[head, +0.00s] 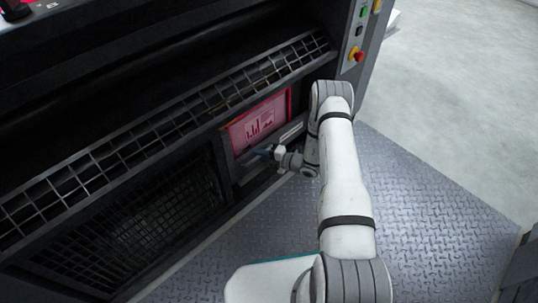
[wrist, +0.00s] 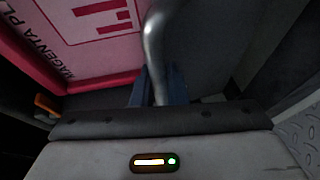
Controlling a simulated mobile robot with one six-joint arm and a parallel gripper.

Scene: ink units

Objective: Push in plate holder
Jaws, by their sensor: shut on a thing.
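The plate holder (head: 234,138) is a red-edged frame in the dark front of the machine, with a pink plate (head: 262,120) in it. In the wrist view the pink plate (wrist: 103,42) fills the upper left and bears the lettering "MAGENTA PL", cut off by its edge. A curved metal handle (wrist: 154,42) stands beside it. My gripper (head: 262,153) is just below the plate in the head view. In the wrist view its blue fingers (wrist: 158,90) are shut on the handle. The lower end of the handle is hidden between the fingers.
Wire-mesh guards (head: 140,120) run along the machine above and left of the plate. A side panel (head: 360,35) with buttons and a red knob stands at the upper right. The checkered metal floor (head: 430,215) is clear to the right of my arm.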

